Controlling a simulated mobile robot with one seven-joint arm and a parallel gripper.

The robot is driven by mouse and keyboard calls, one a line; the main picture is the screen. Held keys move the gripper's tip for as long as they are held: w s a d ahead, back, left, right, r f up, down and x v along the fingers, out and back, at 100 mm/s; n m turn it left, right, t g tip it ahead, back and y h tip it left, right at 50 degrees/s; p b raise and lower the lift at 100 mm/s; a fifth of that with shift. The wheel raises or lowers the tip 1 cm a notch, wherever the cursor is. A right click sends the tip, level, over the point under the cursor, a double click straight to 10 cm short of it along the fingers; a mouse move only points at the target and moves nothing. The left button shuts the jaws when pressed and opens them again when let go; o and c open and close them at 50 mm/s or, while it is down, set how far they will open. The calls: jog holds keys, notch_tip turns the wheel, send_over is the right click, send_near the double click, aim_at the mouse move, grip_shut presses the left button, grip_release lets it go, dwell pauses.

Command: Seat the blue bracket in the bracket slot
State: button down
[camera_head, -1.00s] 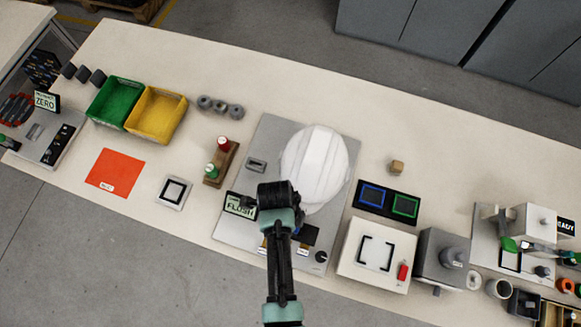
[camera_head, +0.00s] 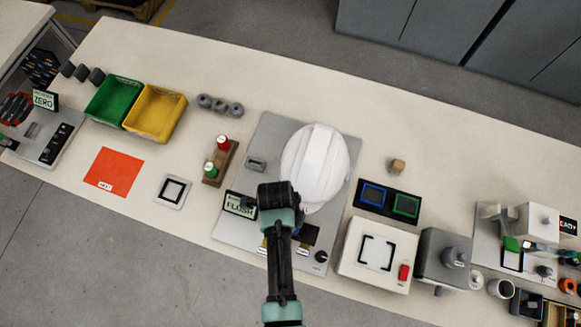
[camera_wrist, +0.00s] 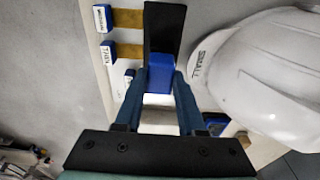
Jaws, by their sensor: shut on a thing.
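In the wrist view, the blue bracket (camera_wrist: 160,76) is between the two dark blue fingers of my gripper (camera_wrist: 160,84), which is shut on it. A black flat piece (camera_wrist: 164,27) lies just beyond the bracket; I cannot tell whether they touch. The white helmet shell (camera_head: 315,165) sits on a grey plate (camera_head: 263,137). It also shows close on the right in the wrist view (camera_wrist: 270,75), marked SMALL. In the head view my wrist is over the plate at the helmet's lower left and hides the fingers. I cannot make out the bracket slot for certain.
A display reading FLUSH (camera_head: 239,204) stands left of my wrist, and a dark knob (camera_head: 321,256) is at the plate's lower right. Two brown strips (camera_wrist: 128,18) with labelled ends lie left of the bracket. Bare table lies between the orange square (camera_head: 114,172) and the bins (camera_head: 155,112).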

dwell(0.4)
jog(key=shift+c, duration=2.1)
grip_release()
